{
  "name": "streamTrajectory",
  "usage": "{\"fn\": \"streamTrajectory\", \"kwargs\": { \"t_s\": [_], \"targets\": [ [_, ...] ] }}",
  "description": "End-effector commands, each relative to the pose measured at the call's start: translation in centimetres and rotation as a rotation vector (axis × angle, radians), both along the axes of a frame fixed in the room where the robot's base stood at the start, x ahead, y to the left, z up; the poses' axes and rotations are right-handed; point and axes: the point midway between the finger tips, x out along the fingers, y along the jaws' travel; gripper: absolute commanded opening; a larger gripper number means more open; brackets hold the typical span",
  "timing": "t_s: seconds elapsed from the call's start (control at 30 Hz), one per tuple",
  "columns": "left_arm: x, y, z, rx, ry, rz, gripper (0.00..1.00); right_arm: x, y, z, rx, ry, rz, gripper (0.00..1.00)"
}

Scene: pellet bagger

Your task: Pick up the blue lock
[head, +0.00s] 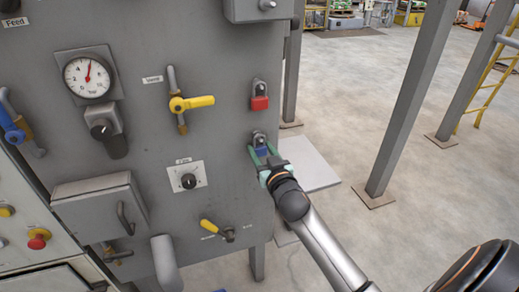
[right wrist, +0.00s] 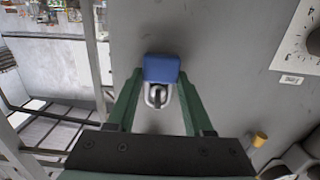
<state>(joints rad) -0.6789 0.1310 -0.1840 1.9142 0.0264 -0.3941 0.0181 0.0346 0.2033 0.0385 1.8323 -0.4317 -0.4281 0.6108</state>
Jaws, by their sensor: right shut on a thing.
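The blue lock (head: 262,151) is on the grey panel at its right edge, below a red lock (head: 259,103). In the right wrist view the blue lock (right wrist: 161,68) shows as a blue body with a metal shackle. My right gripper (head: 264,155) is at the blue lock, with its green fingers on either side of it. In the right wrist view the right gripper (right wrist: 160,85) is shut on the blue lock. The lock is still at its hasp on the panel; whether the shackle is free of it I cannot tell. My left gripper is not in view.
The panel carries a gauge (head: 88,77), a yellow-handled valve (head: 190,102), a knob (head: 188,181) and a lower yellow valve (head: 217,230). A grey post (head: 408,100) stands to the right. The floor between panel and post is mostly clear.

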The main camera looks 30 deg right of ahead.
Motion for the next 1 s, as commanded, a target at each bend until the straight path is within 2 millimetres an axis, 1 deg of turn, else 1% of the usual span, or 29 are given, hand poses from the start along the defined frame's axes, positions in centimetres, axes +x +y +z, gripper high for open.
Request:
{"fn": "streamTrajectory", "kwargs": {
  "t_s": [0.27, 0.37, 0.5, 0.57, 0.67, 0.77, 1.0],
  "targets": [
    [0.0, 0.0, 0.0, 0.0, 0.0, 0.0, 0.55, 0.0, 0.0, 0.1, 0.0, -0.001, 0.0, 0.0],
    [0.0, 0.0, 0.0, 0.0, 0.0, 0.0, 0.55, 0.0, 0.0, 0.5, 0.001, -0.002, 0.0, 0.0],
    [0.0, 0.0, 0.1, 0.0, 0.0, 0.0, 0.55, 0.0, 0.0, 1.8, -0.002, -0.004, 0.0, 0.0],
    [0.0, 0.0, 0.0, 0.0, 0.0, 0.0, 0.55, -0.8, 0.2, 1.4, 0.001, 0.001, 0.0, 0.0],
    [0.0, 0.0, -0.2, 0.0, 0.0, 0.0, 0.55, -2.3, 0.6, 1.4, 0.002, 0.0, 0.001, 0.0],
    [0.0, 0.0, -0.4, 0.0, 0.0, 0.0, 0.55, -4.3, 1.0, 1.3, 0.001, 0.002, 0.0, 0.0],
    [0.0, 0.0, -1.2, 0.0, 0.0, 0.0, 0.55, -10.5, 2.5, 1.2, 0.004, 0.002, 0.0, 0.0]
  ]
}}
